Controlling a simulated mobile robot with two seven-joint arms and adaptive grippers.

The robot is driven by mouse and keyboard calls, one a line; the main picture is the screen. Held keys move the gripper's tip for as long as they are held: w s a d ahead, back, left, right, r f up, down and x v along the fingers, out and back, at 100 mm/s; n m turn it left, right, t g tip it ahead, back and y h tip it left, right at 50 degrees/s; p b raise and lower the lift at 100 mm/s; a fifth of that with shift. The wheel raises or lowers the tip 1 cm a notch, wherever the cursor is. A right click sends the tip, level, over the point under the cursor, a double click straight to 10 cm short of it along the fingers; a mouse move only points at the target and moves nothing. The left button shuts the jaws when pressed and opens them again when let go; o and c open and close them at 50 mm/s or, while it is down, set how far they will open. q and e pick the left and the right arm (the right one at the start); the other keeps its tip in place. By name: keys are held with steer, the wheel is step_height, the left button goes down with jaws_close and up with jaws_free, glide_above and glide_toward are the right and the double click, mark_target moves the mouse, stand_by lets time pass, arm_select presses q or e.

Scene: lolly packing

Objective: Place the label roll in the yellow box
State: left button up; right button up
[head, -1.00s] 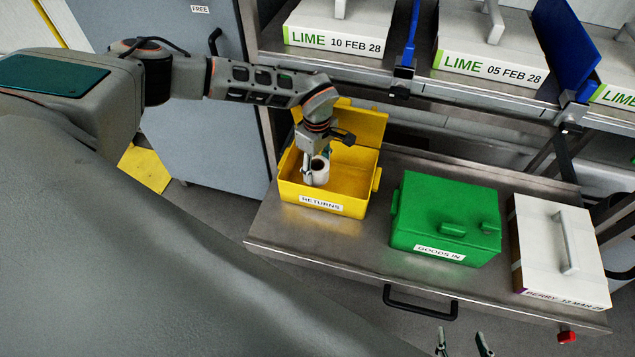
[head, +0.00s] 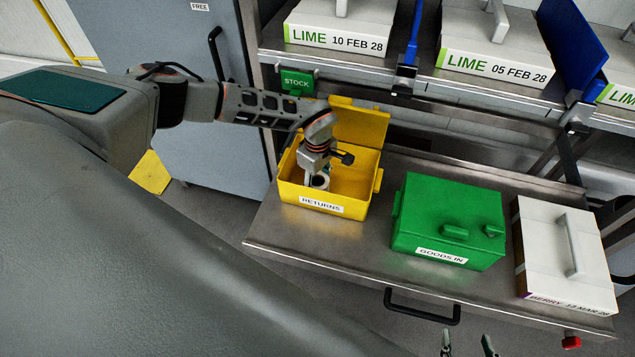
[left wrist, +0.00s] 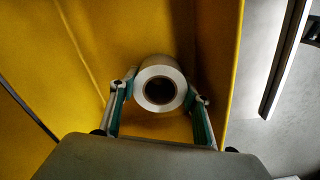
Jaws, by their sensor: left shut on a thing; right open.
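The yellow box (head: 290,193), labelled RETURNS, stands open on the metal bench with its lid tipped back. My left gripper (head: 318,180) reaches down into it from above. It is shut on the white label roll (head: 322,181), which is low inside the box behind the front wall. In the left wrist view the roll (left wrist: 160,84) sits between the two fingers (left wrist: 160,100), its dark core facing the camera, with yellow walls around it. I cannot tell whether the roll touches the box floor. My right gripper (head: 467,345) is open and empty at the bottom edge of the head view.
A closed green box (head: 447,215) labelled GOODS IN stands right of the yellow box. A white BERRY box (head: 565,255) stands further right. A shelf with white LIME boxes (head: 335,25) runs above the bench (head: 300,237). A grey cabinet (head: 190,120) stands at the left.

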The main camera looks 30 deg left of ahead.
arm_select(q)
steer(key=o, duration=0.9)
arm_select(e)
steer(key=shift+f, duration=0.1)
steer(key=shift+s, duration=0.1)
arm_select(q)
step_height(320, 180, up, 12)
steer(key=p, duration=0.2)
steer(key=shift+r, duration=0.15)
arm_select(e)
steer(key=shift+s+a+r, duration=0.3)
steer(key=shift+r, duration=0.25)
arm_select(q)
steer(key=shift+s+d, duration=0.1)
